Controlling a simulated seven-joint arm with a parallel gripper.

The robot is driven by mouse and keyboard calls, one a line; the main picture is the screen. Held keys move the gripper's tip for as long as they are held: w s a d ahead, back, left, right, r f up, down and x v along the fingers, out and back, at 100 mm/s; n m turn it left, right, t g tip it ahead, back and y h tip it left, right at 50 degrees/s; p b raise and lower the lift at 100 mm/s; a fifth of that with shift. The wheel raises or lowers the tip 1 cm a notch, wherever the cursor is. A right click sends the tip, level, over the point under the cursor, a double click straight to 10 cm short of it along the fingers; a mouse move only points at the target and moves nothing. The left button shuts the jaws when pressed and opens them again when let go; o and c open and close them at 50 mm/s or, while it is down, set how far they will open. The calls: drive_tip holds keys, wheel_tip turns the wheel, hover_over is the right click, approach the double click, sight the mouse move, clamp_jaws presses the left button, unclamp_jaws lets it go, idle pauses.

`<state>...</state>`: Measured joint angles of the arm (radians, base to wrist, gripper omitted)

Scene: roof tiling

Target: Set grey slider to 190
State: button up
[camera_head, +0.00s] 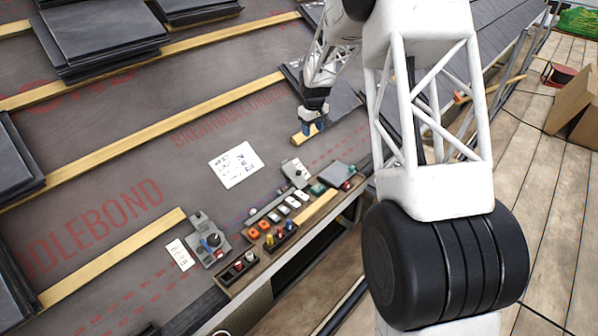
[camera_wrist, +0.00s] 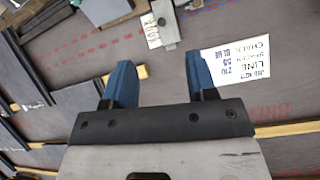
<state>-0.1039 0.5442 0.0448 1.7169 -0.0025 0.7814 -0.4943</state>
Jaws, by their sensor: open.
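My gripper (camera_head: 311,128) is at the far side of the panel, above the roof near the end of a wooden batten. In the wrist view its two blue fingers (camera_wrist: 162,80) are apart with nothing held between them. A grey box with a small knob (camera_head: 295,172) stands at the far end of the control row; it also shows at the top of the wrist view (camera_wrist: 160,24). A long thin grey bar (camera_head: 268,206) lies along the row. I cannot tell which of these is the grey slider, and no scale setting is readable.
A printed white sheet (camera_head: 236,165) lies beside the controls; it also shows in the wrist view (camera_wrist: 236,64). Orange and white switches (camera_head: 265,227), a grey joystick box (camera_head: 208,240) and a small card (camera_head: 180,254) are nearby. Slate stacks (camera_head: 100,35) stand at upper left.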

drive_tip(key=n, duration=0.2)
hover_over(299, 172)
drive_tip(key=shift+g, duration=0.3)
wheel_tip(299, 172, down, 22)
drive_tip(key=shift+w, duration=0.1)
drive_tip(key=shift+f, duration=0.1)
drive_tip(key=shift+f, duration=3.85)
clamp_jaws()
